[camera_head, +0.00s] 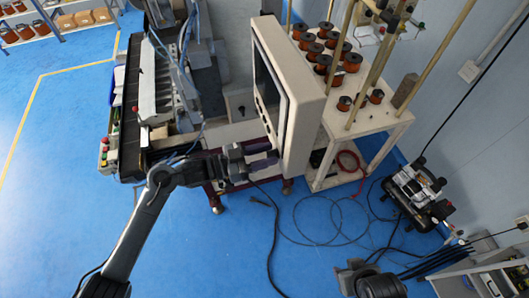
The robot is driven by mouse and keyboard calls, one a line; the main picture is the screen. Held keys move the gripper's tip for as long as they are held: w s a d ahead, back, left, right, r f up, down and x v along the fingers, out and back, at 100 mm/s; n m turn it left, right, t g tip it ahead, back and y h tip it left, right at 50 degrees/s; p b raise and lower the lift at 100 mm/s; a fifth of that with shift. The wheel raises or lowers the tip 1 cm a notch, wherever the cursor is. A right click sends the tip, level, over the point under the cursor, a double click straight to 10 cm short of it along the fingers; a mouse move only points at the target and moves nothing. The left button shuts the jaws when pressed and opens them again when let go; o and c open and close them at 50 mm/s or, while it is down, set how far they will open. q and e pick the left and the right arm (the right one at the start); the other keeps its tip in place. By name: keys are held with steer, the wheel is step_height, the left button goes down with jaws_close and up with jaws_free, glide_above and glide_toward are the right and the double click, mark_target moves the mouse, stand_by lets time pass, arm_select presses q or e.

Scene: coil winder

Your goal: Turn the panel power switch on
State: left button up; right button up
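The control panel (304,112) is a large beige box with a dark-framed screen face turned to the left. Its lower front edge carries small controls too small to tell apart, and I cannot make out the power switch. My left gripper (268,155) reaches in from the left, just in front of the panel's lower left edge. Its two dark purple fingers are apart with nothing seen between them. I cannot tell whether a fingertip touches the panel. My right gripper (368,281) is at the bottom edge, far below the panel, and its fingers are not clear.
The winding machine (130,110) with cables stands left of the panel. A beige cart (385,128) with copper spools and upright poles stands behind it. A black compressor (420,192) and loose cables (325,220) lie on the blue floor to the right.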

arm_select(q)
steer(key=shift+c, duration=0.4)
jaws_close()
steer(key=m+b, duration=0.2)
steer(key=shift+f+b, duration=0.2)
steer(key=shift+b, duration=0.15)
steer(key=shift+s+d+f+m+b, duration=0.1)
steer(key=shift+m+b, duration=2.6)
steer(key=shift+b, duration=0.55)
steer(key=shift+s+f+m+b, duration=0.1)
steer(key=shift+s+m+b, duration=0.05)
steer(key=shift+m+b, duration=2.85)
steer(key=shift+s+d+f+m+b, duration=0.1)
steer(key=shift+m+b, duration=2.3)
steer(key=shift+b, duration=1.1)
steer(key=shift+r, duration=0.1)
